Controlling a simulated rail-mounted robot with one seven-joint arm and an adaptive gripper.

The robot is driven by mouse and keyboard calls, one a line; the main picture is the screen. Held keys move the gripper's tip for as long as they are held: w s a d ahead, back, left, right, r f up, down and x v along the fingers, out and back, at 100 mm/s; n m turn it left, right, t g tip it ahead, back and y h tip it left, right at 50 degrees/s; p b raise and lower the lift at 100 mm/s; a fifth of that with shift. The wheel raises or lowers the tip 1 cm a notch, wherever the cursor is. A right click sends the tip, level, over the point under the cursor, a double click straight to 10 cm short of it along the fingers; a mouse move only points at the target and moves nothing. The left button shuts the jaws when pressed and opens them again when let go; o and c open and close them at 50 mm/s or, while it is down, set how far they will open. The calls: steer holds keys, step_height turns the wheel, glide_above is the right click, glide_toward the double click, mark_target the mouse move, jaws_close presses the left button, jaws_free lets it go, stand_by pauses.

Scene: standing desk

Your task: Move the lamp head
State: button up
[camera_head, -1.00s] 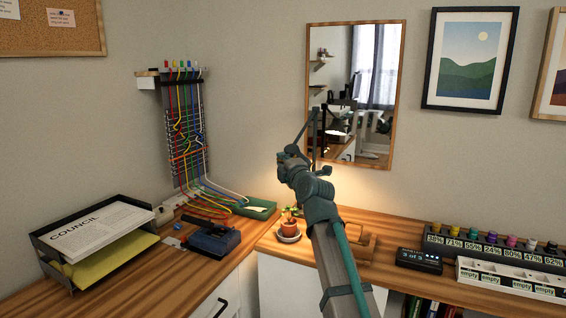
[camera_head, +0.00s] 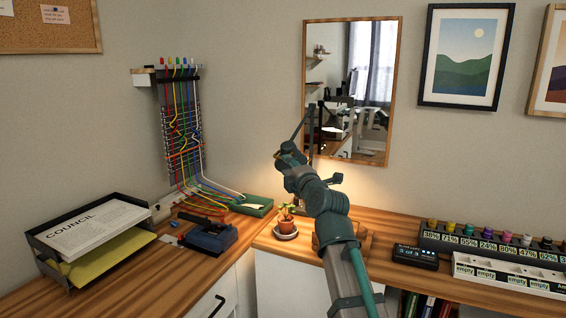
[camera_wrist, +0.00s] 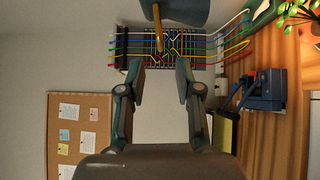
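The lamp head (camera_wrist: 185,10) shows at the top edge of the wrist view as a blue-grey shade, partly cut off. A yellowish rod (camera_wrist: 157,28) hangs from beside it, toward the space between my fingers. My gripper (camera_wrist: 160,66) is open, its two fingers apart with nothing between them. I cannot tell whether it touches the rod; they look apart. In the head view my arm rises in front of the mirror, and I cannot clearly make out the lamp head behind it. A warm glow lights the wall and desk there.
A potted plant (camera_head: 286,222) stands beside my arm. Left are a paper tray (camera_head: 88,238), a blue device (camera_head: 208,238) and a cable board (camera_head: 182,130). A mirror (camera_head: 391,90) hangs behind. A rack of small coloured bottles (camera_head: 490,246) and a black display (camera_head: 415,257) are right.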

steer(key=v, duration=0.4)
steer(key=shift+s, duration=0.15)
